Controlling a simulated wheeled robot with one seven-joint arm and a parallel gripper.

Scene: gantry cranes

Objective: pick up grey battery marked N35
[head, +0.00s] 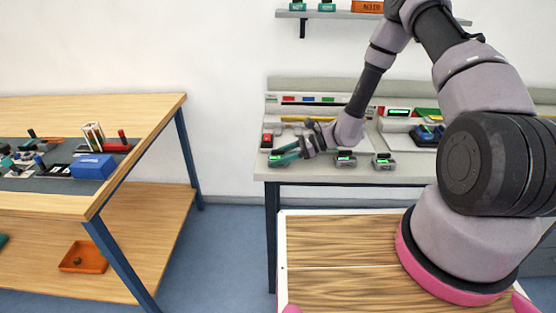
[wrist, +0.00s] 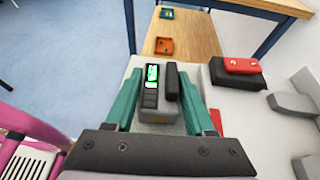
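My gripper (head: 291,153) reaches over the left end of the far workbench. In the wrist view its two teal fingers (wrist: 160,76) are spread apart, with no object clearly clamped between them. Between and beyond them is a small grey charger (wrist: 160,117) with a lit green display and a dark grey block (wrist: 171,82), possibly a battery, standing in it. I cannot read any N35 marking, nor tell whether the fingers touch anything. In the head view the fingers partly cover this charger (head: 279,162).
Two similar chargers, the middle (head: 345,161) and right (head: 384,162), stand along the bench front. A red item on a black block (wrist: 243,65) lies beside my gripper. A wooden bench (head: 150,118) stands left, with an orange tray (head: 84,257) on its lower shelf. Floor between benches is clear.

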